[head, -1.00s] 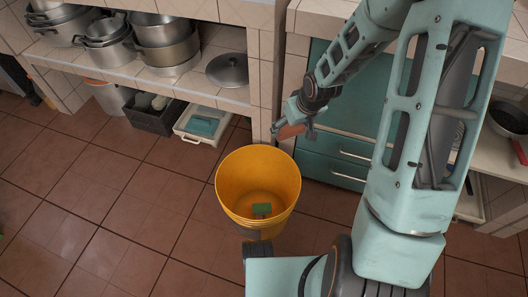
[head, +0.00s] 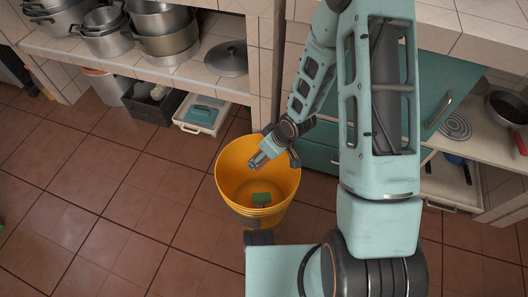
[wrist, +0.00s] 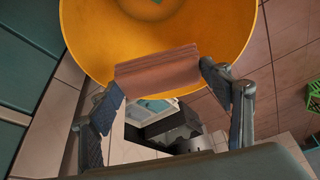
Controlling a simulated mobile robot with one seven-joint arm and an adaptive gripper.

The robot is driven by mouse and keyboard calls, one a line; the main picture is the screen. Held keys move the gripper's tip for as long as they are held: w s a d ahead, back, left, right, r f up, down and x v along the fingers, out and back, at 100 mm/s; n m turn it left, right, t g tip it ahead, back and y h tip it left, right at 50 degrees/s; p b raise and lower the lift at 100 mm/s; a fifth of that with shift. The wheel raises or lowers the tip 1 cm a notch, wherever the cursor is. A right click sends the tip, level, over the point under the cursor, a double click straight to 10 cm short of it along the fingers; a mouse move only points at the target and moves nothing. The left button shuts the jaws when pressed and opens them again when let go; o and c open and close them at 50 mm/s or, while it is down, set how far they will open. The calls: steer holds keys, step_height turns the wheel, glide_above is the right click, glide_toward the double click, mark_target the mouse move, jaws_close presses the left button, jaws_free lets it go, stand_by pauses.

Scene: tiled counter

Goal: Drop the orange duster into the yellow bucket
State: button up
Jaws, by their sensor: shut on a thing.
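The yellow bucket (head: 232,190) stands upright on the tiled floor in the head view, with a small green block (head: 261,198) inside at its bottom. My gripper (head: 258,160) is at the bucket's far rim, pointing down toward its opening. In the wrist view my gripper (wrist: 160,80) is shut on the orange duster (wrist: 157,70), a dull orange-brown block held crosswise between the two fingertips. The bucket's yellow inner wall (wrist: 225,30) shows just beyond the duster. In the head view the duster is hard to make out at the gripper.
Steel pots (head: 165,35) and a lid (head: 226,58) sit on a tiled shelf at the left. A dark crate (head: 152,108) and a white tray (head: 200,115) lie below it. A teal cabinet (head: 445,85) stands behind my arm. The floor left of the bucket is clear.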

step_height(320, 180, down, 2)
steer(key=shift+f+b, duration=0.2)
steer(key=shift+b, duration=0.4)
steer(key=o, duration=1)
steer(key=shift+r, duration=0.1)
steer(key=shift+v, duration=5.95)
steer(key=shift+d, duration=0.1)
